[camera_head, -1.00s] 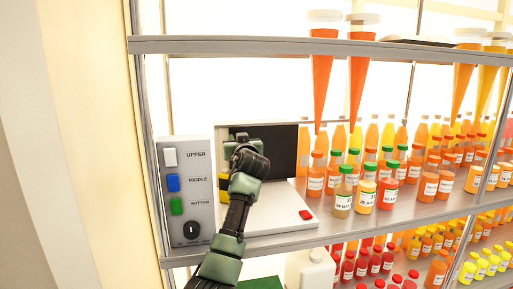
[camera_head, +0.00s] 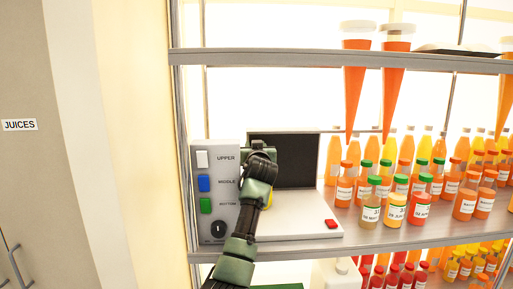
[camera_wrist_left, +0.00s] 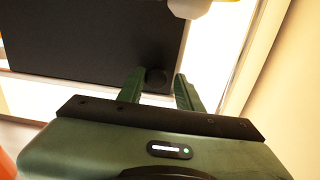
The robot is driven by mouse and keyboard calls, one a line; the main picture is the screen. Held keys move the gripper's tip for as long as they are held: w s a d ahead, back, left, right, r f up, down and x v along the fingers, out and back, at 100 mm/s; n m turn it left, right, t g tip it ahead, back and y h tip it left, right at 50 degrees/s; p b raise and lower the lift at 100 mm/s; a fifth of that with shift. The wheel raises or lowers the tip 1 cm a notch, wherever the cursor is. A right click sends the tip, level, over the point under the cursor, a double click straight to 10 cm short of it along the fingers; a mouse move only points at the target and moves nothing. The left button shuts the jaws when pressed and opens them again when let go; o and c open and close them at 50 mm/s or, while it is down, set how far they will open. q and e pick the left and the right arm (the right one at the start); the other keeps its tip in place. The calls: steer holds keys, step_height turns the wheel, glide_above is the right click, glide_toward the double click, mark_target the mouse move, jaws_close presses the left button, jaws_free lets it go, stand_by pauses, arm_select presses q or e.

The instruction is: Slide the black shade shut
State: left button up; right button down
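The black shade (camera_head: 300,165) is a dark upright panel at the back of a white device (camera_head: 300,222) on the shelf. In the left wrist view the shade (camera_wrist_left: 80,40) fills the upper left, with a round dark knob (camera_wrist_left: 157,77) near its lower right corner. My left gripper (camera_head: 262,155) is at the shade's left end in the head view and hides part of it. In the left wrist view its two green fingers (camera_wrist_left: 160,88) are apart, one on each side of the knob. I cannot tell if they touch it. My right gripper is not in view.
A grey box (camera_head: 217,180) with white, blue and green switches and a black dial stands just left of the device. Several juice bottles (camera_head: 395,205) stand to the right. A shelf board (camera_head: 330,60) runs above. A red button (camera_head: 331,223) is on the device's front.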

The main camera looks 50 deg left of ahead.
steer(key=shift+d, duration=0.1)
